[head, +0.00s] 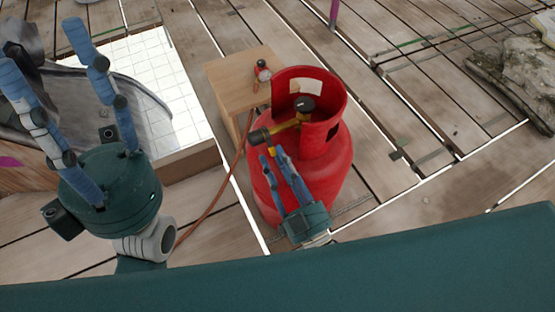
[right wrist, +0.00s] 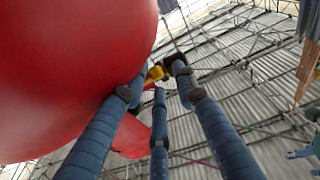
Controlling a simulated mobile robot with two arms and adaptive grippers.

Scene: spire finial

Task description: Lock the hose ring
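A red gas cylinder (head: 312,165) stands on the plank floor, with a collar around its top. Inside the collar is a black knob (head: 304,104). A yellow fitting (head: 285,126) sticks out through the collar's opening to the left and ends in a dark ring-like piece (head: 259,137), probably the hose ring. My right gripper (head: 270,154) is just below this piece, fingers apart. In the right wrist view the yellow fitting (right wrist: 154,75) and dark piece (right wrist: 174,62) show beyond and between the fingertips; contact cannot be told. My left gripper (head: 82,40) is open and empty at the left.
A wooden stool (head: 238,80) stands behind the cylinder with a small red-and-black item (head: 262,71) on it. An orange-brown hose (head: 222,196) runs past the stool to the floor. Rocks (head: 515,75) lie at the far right.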

